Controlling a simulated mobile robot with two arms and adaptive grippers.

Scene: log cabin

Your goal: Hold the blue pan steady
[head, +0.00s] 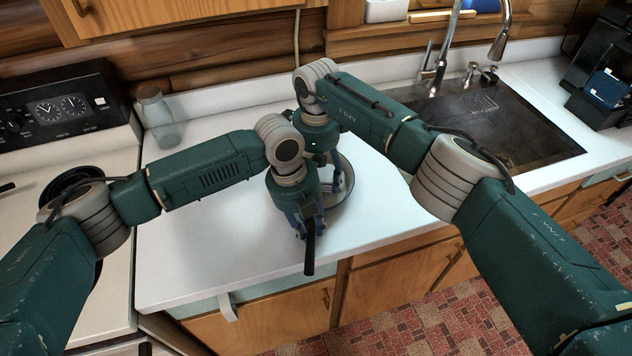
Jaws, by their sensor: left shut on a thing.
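The pan (344,196) sits on the white counter, mostly hidden behind my arms. Its round grey inside and right rim show, and its dark handle (310,255) points toward the front edge. My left gripper (308,226) is shut on the handle near the pan's front side. My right gripper (337,182) reaches down over the pan, largely covered by the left wrist. Its fingertips are too hidden to tell open from shut, or whether it touches the pan.
A sink (500,125) with a chrome faucet (436,65) lies to the right. A glass jar (157,118) stands at the back left beside the stove (60,105). A black appliance (603,90) is far right. The counter left of the pan is clear.

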